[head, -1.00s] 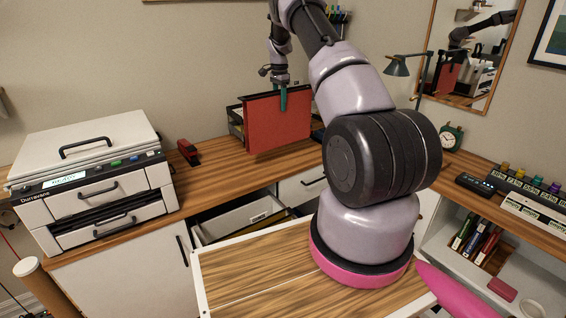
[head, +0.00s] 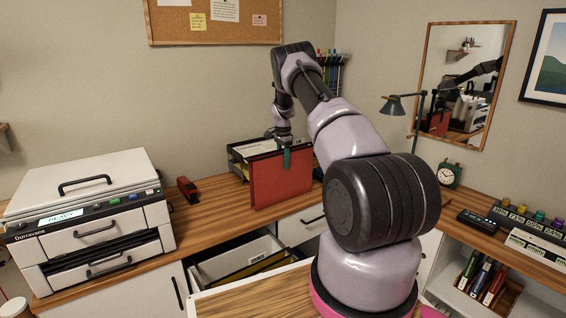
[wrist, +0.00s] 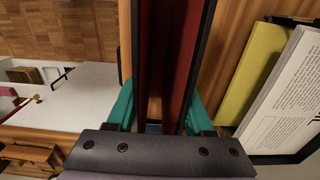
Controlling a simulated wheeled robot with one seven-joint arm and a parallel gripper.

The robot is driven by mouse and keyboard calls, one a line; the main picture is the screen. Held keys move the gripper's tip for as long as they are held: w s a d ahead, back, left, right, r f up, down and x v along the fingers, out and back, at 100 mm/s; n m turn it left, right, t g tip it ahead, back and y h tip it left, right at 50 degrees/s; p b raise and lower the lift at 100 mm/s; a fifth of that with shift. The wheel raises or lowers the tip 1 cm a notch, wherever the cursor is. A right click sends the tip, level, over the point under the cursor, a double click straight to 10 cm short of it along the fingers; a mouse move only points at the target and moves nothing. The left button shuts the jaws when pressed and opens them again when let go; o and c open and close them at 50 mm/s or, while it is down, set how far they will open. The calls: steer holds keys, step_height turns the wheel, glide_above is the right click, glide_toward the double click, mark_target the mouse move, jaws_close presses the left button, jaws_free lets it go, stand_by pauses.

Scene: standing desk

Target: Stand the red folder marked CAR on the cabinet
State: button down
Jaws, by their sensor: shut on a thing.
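The red folder (head: 281,182) hangs upright over the wooden desktop at the middle of the head view. Its broad red side faces the camera, and I cannot read any marking on it. My gripper (head: 286,158) points down and is shut on the folder's upper part. In the wrist view, the teal fingers lie on either side of the folder (wrist: 179,60), whose dark edges run away from the camera. I cannot tell whether its lower edge touches the desktop. I cannot tell which furniture is the task's cabinet.
A dark letter tray (head: 237,160) stands behind the folder. A white printer (head: 88,213) and a red stapler (head: 188,189) are to the left. An open drawer (head: 225,268) with files juts out below. A lamp (head: 393,106) and clock (head: 448,175) stand right.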

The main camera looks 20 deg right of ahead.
steer(key=shift+c, duration=1.4)
jaws_free()
steer(key=shift+f, duration=0.1)
